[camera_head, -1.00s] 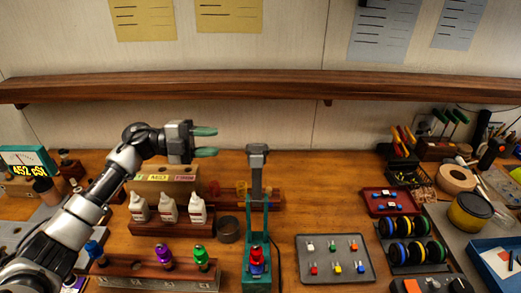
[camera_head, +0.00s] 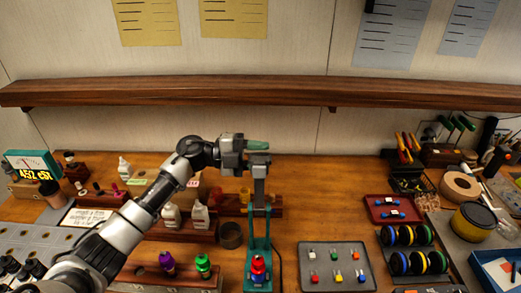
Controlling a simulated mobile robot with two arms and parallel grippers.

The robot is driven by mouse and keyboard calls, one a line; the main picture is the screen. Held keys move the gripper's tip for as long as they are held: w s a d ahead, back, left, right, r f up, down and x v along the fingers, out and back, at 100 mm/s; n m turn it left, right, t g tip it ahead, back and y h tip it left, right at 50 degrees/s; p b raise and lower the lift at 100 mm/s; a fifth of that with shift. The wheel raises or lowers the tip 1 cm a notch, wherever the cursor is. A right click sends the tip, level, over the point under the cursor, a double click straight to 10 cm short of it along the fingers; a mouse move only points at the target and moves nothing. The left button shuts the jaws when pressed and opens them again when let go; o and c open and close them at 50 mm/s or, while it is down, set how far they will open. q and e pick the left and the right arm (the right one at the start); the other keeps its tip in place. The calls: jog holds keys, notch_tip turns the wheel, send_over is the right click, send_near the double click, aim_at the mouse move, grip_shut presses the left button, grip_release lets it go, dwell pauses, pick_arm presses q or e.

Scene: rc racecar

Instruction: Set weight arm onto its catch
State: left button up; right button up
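The weight arm (camera_head: 259,180) is a grey bar with a blocky grey head, standing upright on a green stand (camera_head: 259,240) near the middle of the bench. A small red and blue piece (camera_head: 258,268) sits low on the stand. My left gripper (camera_head: 257,150) comes in from the left, with a green finger just above or behind the grey head. Its other finger is not clearly seen, so I cannot tell whether it touches or grips the head. The catch is not clearly distinguishable. My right gripper is out of view.
White bottles (camera_head: 200,214) stand left of the green stand, with purple and green bottles (camera_head: 203,265) in front. A grey tray of small coloured parts (camera_head: 336,267) lies right. A wooden shelf (camera_head: 280,92) spans the wall above. Bare bench lies right of the weight arm.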

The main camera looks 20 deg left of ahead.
pick_arm(q)
jog(key=shift+d, duration=0.1)
grip_shut()
jog(key=shift+s+r, duration=0.1)
dwell(0.4)
jog(key=shift+s+d+r+m+b, duration=0.1)
jog(key=shift+s+r+m+b, duration=0.1)
jog(key=shift+s+m+b, duration=0.3)
jog(key=shift+s+d+f+m+b, duration=0.8)
jog(key=shift+s+m+b, duration=1.65)
jog(key=shift+s+b, duration=0.45)
jog(key=shift+s+d+f+m+b, duration=0.65)
jog(key=shift+s+d+m+b, duration=0.2)
jog(key=shift+s+m+b, duration=2.05)
jog(key=shift+s+d+f+m+b, duration=0.8)
jog(key=shift+s+m+b, duration=1.45)
jog(key=shift+b, duration=1.1)
jog(key=shift+s, duration=0.15)
